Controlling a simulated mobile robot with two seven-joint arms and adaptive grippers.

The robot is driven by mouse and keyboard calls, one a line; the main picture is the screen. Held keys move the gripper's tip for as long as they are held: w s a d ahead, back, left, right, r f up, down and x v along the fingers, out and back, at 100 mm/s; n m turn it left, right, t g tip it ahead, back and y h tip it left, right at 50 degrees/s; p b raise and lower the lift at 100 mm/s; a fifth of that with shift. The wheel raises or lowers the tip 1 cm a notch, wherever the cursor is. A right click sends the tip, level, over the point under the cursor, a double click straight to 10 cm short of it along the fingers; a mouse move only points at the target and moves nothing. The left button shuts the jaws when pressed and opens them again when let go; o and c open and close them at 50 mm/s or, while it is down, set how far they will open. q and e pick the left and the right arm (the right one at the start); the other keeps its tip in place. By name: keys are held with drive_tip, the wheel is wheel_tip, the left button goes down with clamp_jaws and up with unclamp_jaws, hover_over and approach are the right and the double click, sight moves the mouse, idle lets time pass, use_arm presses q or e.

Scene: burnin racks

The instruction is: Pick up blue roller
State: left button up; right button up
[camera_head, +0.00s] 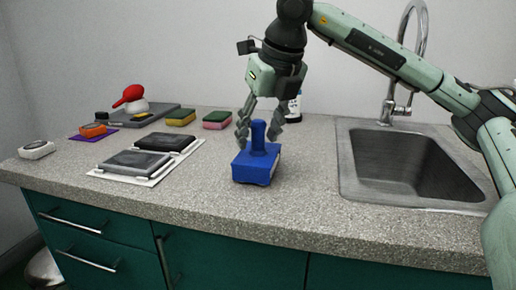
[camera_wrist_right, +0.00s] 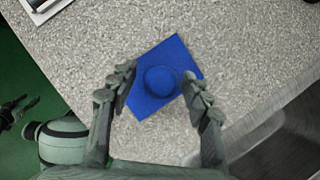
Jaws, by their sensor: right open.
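The blue roller (camera_head: 256,167) stands on the grey speckled counter, with a flat block-shaped base and an upright round handle on top. My right gripper (camera_head: 262,138) hangs above it, pointing down and open, with its fingers on either side of the handle. In the right wrist view the roller (camera_wrist_right: 163,78) appears from above, its round handle between the two open fingers (camera_wrist_right: 160,92). Gaps show between the fingers and the handle there. In the right wrist view, part of another gripper (camera_wrist_right: 12,112) shows at the left edge, over the green area.
A sink (camera_head: 350,165) with a tall tap (camera_head: 412,45) is at the right. Two dark devices on a white tray (camera_head: 172,166) lie to the left. Sponges (camera_head: 217,119), an orange device (camera_head: 93,130) and a white one (camera_head: 36,150) stand farther left. A bottle (camera_head: 294,106) is behind the gripper.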

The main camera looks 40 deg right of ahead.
drive_tip(key=shift+w+f, duration=0.15)
drive_tip(key=shift+f, duration=0.1)
drive_tip(key=shift+c, duration=0.6)
clamp_jaws()
